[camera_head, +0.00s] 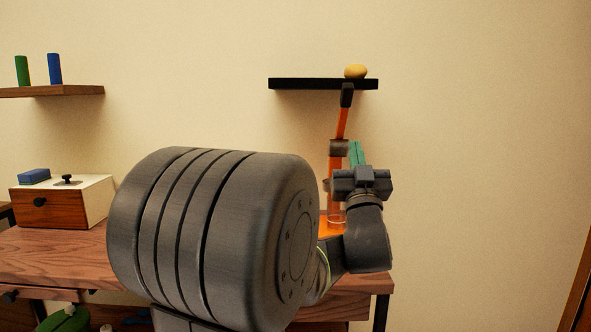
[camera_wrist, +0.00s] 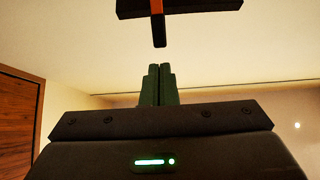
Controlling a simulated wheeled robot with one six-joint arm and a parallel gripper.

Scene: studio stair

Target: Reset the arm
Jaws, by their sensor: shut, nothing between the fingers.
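My gripper (camera_head: 356,148) is raised over the right end of the wooden desk, in front of the wall. Its green fingers are together, with nothing between them. In the wrist view the shut fingers (camera_wrist: 160,70) point up toward the underside of a black shelf (camera_wrist: 190,8). My large dark arm joint fills the middle of the head view and hides much of the desk.
An orange jointed stand (camera_head: 342,124) with a dark tip rises beside my gripper, toward the black wall shelf (camera_head: 300,84) bearing a yellow roundish object (camera_head: 355,71). A white box with a wooden drawer front (camera_head: 88,198) stands left. The right wall is clear.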

